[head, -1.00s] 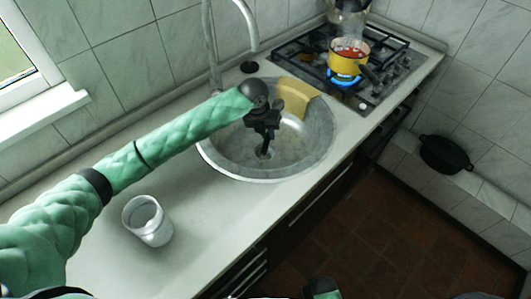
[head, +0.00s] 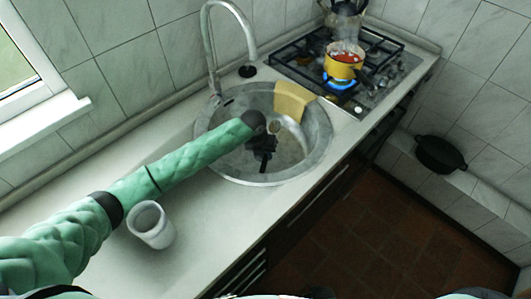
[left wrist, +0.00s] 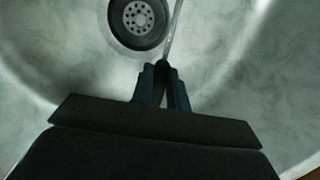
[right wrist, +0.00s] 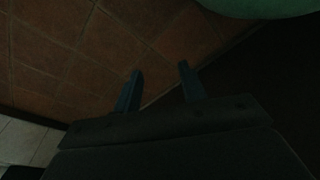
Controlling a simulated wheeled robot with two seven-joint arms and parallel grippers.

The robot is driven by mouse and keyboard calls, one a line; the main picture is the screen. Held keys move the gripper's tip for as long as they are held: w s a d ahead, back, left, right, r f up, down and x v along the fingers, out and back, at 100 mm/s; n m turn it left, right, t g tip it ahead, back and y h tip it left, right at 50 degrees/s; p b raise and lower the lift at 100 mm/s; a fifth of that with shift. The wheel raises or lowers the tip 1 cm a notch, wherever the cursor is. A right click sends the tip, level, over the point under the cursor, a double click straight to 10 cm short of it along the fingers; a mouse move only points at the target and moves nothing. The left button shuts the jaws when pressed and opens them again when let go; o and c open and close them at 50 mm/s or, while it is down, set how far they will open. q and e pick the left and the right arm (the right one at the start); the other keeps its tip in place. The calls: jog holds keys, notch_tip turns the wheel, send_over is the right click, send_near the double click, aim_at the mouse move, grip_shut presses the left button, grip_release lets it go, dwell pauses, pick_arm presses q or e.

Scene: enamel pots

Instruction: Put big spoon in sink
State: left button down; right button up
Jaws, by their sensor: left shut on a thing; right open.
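The round metal sink (head: 310,146) is set in the counter in the middle of the head view. My left gripper (head: 264,165) is down inside the sink bowl. In the left wrist view its fingers (left wrist: 164,68) are shut on a thin shiny handle, the big spoon (left wrist: 174,30). The handle runs up past the sink drain (left wrist: 138,18) and out of the frame. The spoon's far end is hidden there, and I cannot make the spoon out clearly in the head view. My right gripper (right wrist: 161,68) is open and empty above the dark floor.
A white cup (head: 151,226) stands on the counter near my left forearm. A yellow pot (head: 343,64) sits over a lit blue flame on the stove. A black pot (head: 440,154) is on the right ledge.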

pick_arm(q)
jog(key=shift+f, duration=0.35)
pick_arm(e)
jog(key=shift+r, duration=0.2)
pick_arm(q)
jog(key=shift+f, duration=0.1)
pick_arm(e)
jog(key=shift+a+r, duration=0.1)
pick_arm(q)
jog(key=shift+f+b, duration=0.15)
jog(key=shift+b, duration=0.15)
jog(key=c, duration=1.4)
grip_release()
jog(key=shift+o, duration=0.2)
pick_arm(e)
jog(key=shift+w+a+r, duration=0.1)
jog(key=shift+w+r, duration=0.25)
jog(key=shift+r, duration=0.05)
jog(key=shift+s+f, duration=0.2)
jog(key=shift+s, duration=0.1)
pick_arm(q)
jog(key=shift+r, duration=0.2)
